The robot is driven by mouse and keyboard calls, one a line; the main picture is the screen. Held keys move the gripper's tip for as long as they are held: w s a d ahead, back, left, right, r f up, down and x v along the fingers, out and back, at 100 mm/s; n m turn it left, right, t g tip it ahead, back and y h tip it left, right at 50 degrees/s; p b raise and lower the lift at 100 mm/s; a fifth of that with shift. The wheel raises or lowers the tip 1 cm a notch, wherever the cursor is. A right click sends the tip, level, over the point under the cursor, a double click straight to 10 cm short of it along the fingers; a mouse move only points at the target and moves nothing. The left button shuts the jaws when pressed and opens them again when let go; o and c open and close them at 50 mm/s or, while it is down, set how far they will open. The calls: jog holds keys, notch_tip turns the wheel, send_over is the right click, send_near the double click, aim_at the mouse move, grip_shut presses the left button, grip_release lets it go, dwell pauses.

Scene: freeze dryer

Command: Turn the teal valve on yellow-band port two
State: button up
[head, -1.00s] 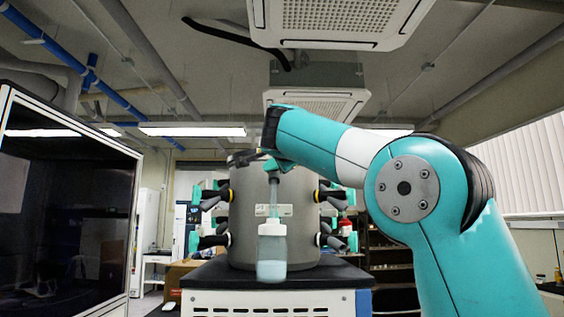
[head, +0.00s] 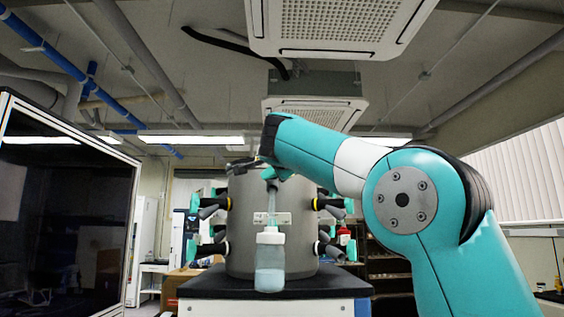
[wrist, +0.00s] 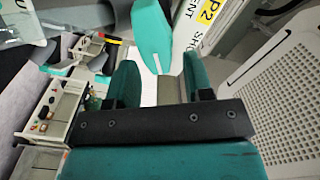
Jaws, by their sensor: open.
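In the wrist view a teal valve paddle (wrist: 151,38) with a white line on it points down into the gap between my fingertips. My gripper (wrist: 160,78) is open, with one teal finger on each side; whether either finger touches the paddle cannot be told. In the head view the grey drum (head: 245,245) stands ahead, with yellow-ringed ports on its upper sides. My arm reaches to the drum's upper front, where its end hides part of it.
A clear bottle (head: 270,265) hangs at the drum's front, below the arm's end. Teal-handled side ports (head: 195,250) stick out from the drum. A dark-fronted cabinet (head: 70,220) stands at left. Ceiling units (head: 340,25) hang above.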

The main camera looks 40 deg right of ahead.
jog(key=b+v, duration=0.4)
jog(key=v, duration=1.3)
jog(key=shift+a, duration=0.15)
jog(key=w+a+f+n+y, duration=0.6)
jog(key=a+f+n, duration=0.2)
jog(key=f+n, duration=0.25)
jog(key=a+f+n+g+y, duration=0.2)
jog(key=f+n, duration=0.1)
jog(key=f, duration=0.4)
jog(key=a+f+n+g+y, duration=0.1)
jog(key=a+f+n+y, duration=0.15)
jog(key=f, duration=0.35)
jog(key=s+a+f+n+g+y, duration=0.1)
jog(key=s+a+f+n+g, duration=0.15)
jog(key=s+f, duration=0.4)
jog(key=s+a+f+n+g+y, duration=0.1)
jog(key=s+f+n+g, duration=0.3)
jog(key=f, duration=0.6)
jog(key=s+f+n+g+y, duration=0.1)
jog(key=s+f+g, duration=0.1)
jog(key=s+f, duration=0.3)
jog(key=s+a+f+n+g, duration=0.1)
jog(key=s+f, duration=0.4)
jog(key=s, duration=0.5)
jog(key=shift+a+n+g+y, duration=0.35)
jog(key=shift+n+g, duration=0.4)
jog(key=shift+g, duration=0.5)
